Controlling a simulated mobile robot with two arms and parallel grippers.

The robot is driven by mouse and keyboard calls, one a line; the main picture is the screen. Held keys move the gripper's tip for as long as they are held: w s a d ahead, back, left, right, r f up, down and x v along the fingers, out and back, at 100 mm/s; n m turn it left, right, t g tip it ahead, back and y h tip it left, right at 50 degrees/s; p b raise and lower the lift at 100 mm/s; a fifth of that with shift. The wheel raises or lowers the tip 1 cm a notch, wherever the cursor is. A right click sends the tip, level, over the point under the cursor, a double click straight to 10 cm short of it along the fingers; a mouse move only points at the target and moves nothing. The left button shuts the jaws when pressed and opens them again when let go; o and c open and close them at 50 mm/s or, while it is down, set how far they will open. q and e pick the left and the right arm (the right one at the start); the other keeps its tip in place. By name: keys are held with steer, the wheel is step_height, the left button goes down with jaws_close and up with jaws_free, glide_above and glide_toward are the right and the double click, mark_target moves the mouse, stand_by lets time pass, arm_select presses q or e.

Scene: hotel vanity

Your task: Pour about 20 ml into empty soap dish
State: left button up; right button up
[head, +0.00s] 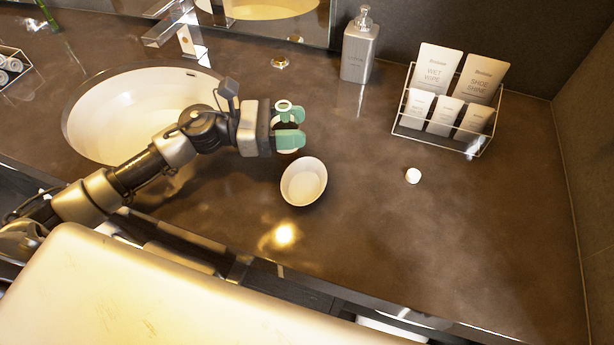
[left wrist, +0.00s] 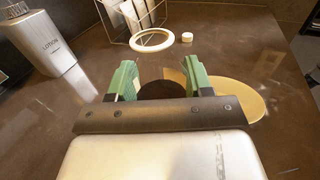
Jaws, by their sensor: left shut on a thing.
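My left gripper (head: 290,132) has green fingertips and is shut on a small bottle (head: 290,118). In the left wrist view the bottle's dark body (left wrist: 162,90) sits between the fingers (left wrist: 160,85). The white oval soap dish (head: 303,183) stands on the counter just below the gripper in the head view, and I see no liquid in it. In the left wrist view the dish (left wrist: 242,98) is partly behind the right finger. My right gripper is not in view.
A small white cap (head: 413,176) lies to the right of the dish. A lotion dispenser (head: 359,50) and a wire rack of packets (head: 440,135) stand at the back. The sink (head: 90,120) and faucet are at left. The counter on the right is clear.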

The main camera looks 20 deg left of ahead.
arm_select(q)
steer(key=shift+s+d+r+m+y+p, duration=0.25)
steer(key=shift+m+y+p, duration=0.25)
steer(key=shift+m+p, duration=0.65)
steer(key=m+p, duration=0.1)
steer(key=p, duration=0.1)
steer(key=s+m+y+p, duration=0.1)
steer(key=shift+d+f+p, duration=0.1)
steer(key=shift+d+p, duration=0.25)
steer(key=p, duration=0.1)
steer(key=m+y+p, duration=0.1)
steer(key=p, duration=0.1)
steer(key=r+m+p, duration=0.1)
steer(key=shift+s+d+t, duration=0.25)
steer(key=shift+t, duration=0.05)
steer(key=m+p, duration=0.1)
steer(key=m+y+p, duration=0.1)
steer(key=shift+w+a+f+p, duration=0.25)
steer(key=shift+f+p, duration=0.05)
steer(key=shift+f, duration=0.1)
steer(key=r+m+y+p, duration=0.1)
steer(key=p, duration=0.2)
steer(key=shift+w+a+r+t, duration=0.1)
steer(key=shift+w+a+t, duration=0.05)
steer(key=shift+t, duration=0.25)
steer(key=shift+w+a+f+m+t+y+p, duration=0.1)
steer(key=shift+f+m+t+y+p, duration=0.25)
steer(key=shift+f+m+p, duration=0.45)
steer(key=shift+m, duration=0.25)
